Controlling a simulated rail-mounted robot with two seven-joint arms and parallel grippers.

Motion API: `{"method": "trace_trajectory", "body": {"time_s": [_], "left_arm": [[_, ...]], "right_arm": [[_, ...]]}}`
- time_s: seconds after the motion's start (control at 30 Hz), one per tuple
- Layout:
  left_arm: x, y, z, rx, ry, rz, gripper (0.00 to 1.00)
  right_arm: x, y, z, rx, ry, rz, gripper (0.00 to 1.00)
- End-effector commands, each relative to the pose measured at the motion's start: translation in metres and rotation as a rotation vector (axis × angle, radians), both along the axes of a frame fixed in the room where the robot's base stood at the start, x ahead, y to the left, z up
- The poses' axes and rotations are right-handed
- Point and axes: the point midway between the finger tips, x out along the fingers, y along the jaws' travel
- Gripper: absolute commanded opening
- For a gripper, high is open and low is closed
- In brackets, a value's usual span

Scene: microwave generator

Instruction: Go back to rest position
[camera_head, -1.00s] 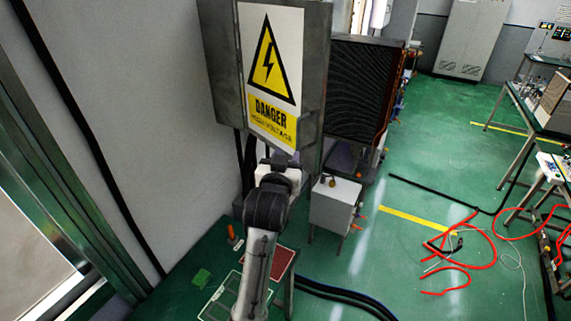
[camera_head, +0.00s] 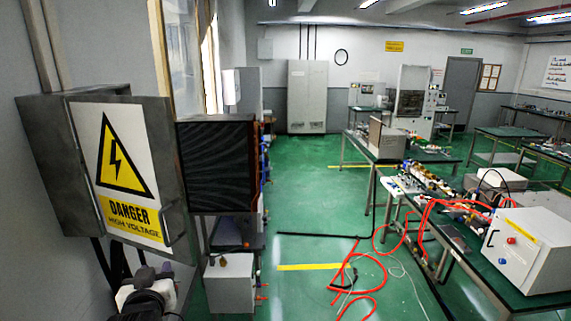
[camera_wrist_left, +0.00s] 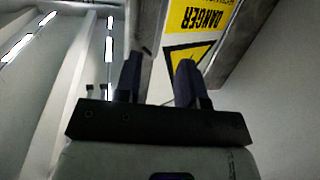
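A grey metal wall cabinet (camera_head: 55,150) stands at the left of the head view. Its front carries a yellow and white danger high voltage sign (camera_head: 125,175). My left gripper (camera_head: 150,276) is low at the left, below the cabinet front, partly cut off by the picture edge. In the left wrist view my left gripper (camera_wrist_left: 158,70) has its two dark fingers apart with nothing held between them. The sign (camera_wrist_left: 195,22) shows upside down beyond the fingers. My right gripper is in neither view.
A black finned radiator unit (camera_head: 216,165) stands right of the cabinet, with a small white box (camera_head: 230,283) below it. Workbenches with equipment (camera_head: 455,215) line the right. Red hoses (camera_head: 362,275) lie on the green floor (camera_head: 310,200); the central aisle is mostly clear.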

Motion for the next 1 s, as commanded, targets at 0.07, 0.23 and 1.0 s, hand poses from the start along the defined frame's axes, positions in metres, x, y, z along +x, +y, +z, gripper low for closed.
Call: {"method": "trace_trajectory", "body": {"time_s": [0.07,0.23,1.0], "left_arm": [[-0.011,-0.007,0.003,-0.039,0.033,-0.034,0.36],[-0.047,-0.034,0.017,-0.073,0.088,-0.15,0.36],[-0.294,-0.081,-0.204,-0.004,0.821,-0.407,0.36]], "right_arm": [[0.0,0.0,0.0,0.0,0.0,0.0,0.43],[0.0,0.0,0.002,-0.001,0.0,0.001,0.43],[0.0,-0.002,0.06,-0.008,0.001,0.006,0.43]]}}
